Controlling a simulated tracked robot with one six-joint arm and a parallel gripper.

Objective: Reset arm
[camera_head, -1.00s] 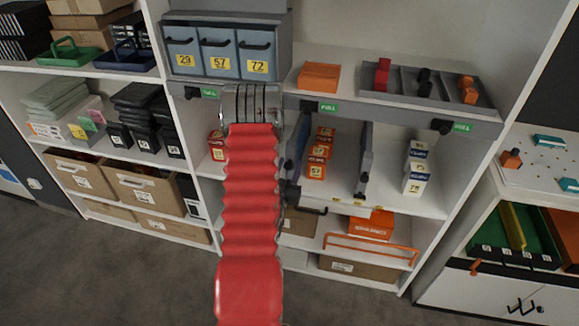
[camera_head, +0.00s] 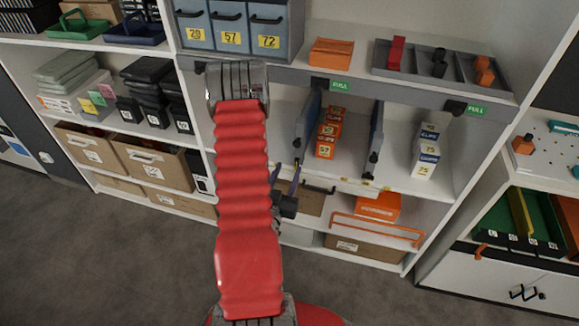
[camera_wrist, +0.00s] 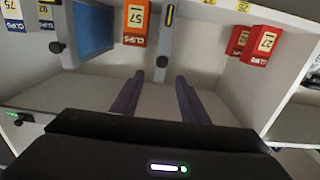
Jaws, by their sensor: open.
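My arm, in a red ribbed sleeve, stands in front of the shelf unit in the head view. My gripper (camera_head: 288,180) shows just right of the sleeve, below the middle shelf's front edge, largely hidden behind the arm. In the wrist view my gripper (camera_wrist: 159,92) has two dark purple fingers spread apart with nothing between them. They point towards the shelf, below an orange box labelled 57 (camera_wrist: 136,22).
Orange clip boxes (camera_head: 327,134) stand between two grey dividers (camera_head: 375,145) on the middle shelf. White and blue clip boxes (camera_head: 426,152) stand to the right. Red boxes (camera_wrist: 258,45) show in the wrist view. Blue drawers (camera_head: 230,28) and a grey tray (camera_head: 412,68) sit above.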

